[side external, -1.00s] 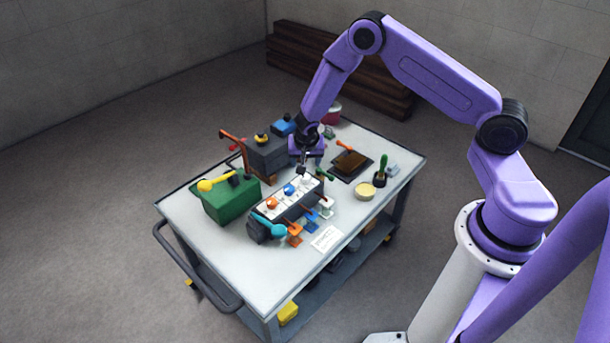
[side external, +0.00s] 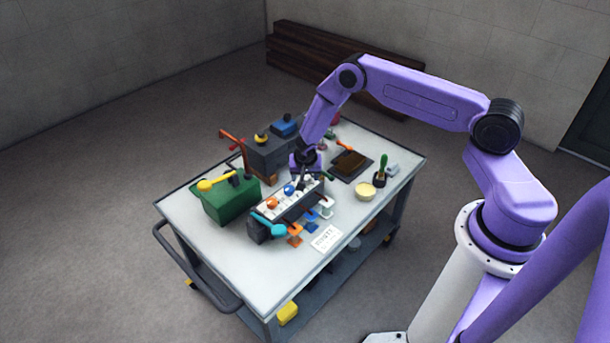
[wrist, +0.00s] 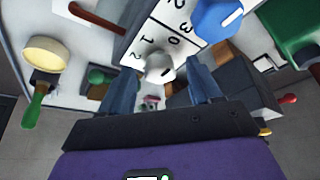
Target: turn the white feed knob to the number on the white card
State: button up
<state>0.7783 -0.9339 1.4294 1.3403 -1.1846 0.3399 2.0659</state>
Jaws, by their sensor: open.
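The white feed knob (wrist: 160,68) sits at the end of the white numbered panel (wrist: 152,38), with a light pointer mark on its face. My gripper (wrist: 162,76) is open, its two fingers apart with one on either side of the knob; I cannot tell whether they touch it. In the side view my gripper (side external: 304,182) is down at the panel's far end and largely hides the knob. The white card (side external: 326,239) lies flat near the cart's front edge; its writing is too small to read.
A blue knob (side external: 290,189) and an orange knob (side external: 272,203) share the panel. A teal lever (side external: 268,226) and coloured tabs stand close by. A green box (side external: 230,203), a dark block (side external: 268,157) and a cream round piece (side external: 366,191) surround it. The cart's front left is clear.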

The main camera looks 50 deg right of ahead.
jog(key=c, duration=1)
jog(key=shift+c, duration=0.2)
